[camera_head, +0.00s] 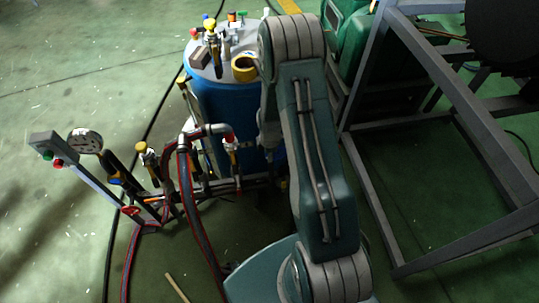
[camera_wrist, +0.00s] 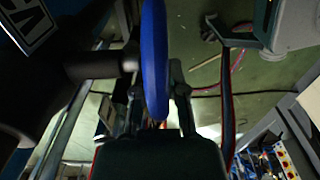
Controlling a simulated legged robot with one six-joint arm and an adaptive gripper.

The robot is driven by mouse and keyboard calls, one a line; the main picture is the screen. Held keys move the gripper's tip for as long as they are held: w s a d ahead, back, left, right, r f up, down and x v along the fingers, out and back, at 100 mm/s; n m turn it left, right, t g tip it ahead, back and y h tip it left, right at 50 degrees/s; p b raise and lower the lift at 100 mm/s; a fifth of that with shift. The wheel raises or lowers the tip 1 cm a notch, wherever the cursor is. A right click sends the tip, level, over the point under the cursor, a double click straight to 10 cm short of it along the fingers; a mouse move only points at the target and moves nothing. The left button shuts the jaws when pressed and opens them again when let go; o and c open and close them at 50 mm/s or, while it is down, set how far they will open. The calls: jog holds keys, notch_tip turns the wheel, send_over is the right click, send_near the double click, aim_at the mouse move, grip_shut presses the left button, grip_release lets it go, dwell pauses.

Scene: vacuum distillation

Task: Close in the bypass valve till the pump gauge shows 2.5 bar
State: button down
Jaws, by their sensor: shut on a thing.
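A blue handwheel (camera_wrist: 154,45), seen nearly edge-on, stands upright in the middle of the wrist view. My gripper (camera_wrist: 158,85) is shut on its rim, one finger on each side. A dark valve body with a stem (camera_wrist: 105,68) joins the wheel from the left. A white tag (camera_wrist: 28,22) with dark lettering is at the upper left; I cannot tell whether it names the bypass valve. In the head view, a round white-faced gauge (camera_head: 85,141) stands at the left; its needle is too small to read. My arm hides the gripper and most of the wheel there.
A blue drum (camera_head: 222,105) with small items on its lid stands behind the pipework. A control post (camera_head: 57,149) with coloured buttons and red hoses (camera_head: 190,205) are at the left. A grey steel frame (camera_head: 372,195) stands close on the right. Open green floor lies at the far left.

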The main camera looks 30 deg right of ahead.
jog(key=shift+r+y, duration=0.15)
jog(key=shift+y, duration=0.85)
jog(key=shift+r+t+y, duration=0.25)
jog(key=shift+t+y, duration=0.35)
jog(key=shift+y, duration=0.5)
jog(key=c, duration=0.7)
grip_release()
jog(key=shift+r, duration=0.1)
jog(key=v, duration=1.1)
jog(key=shift+d+r, duration=0.2)
jog(key=shift+r, duration=0.15)
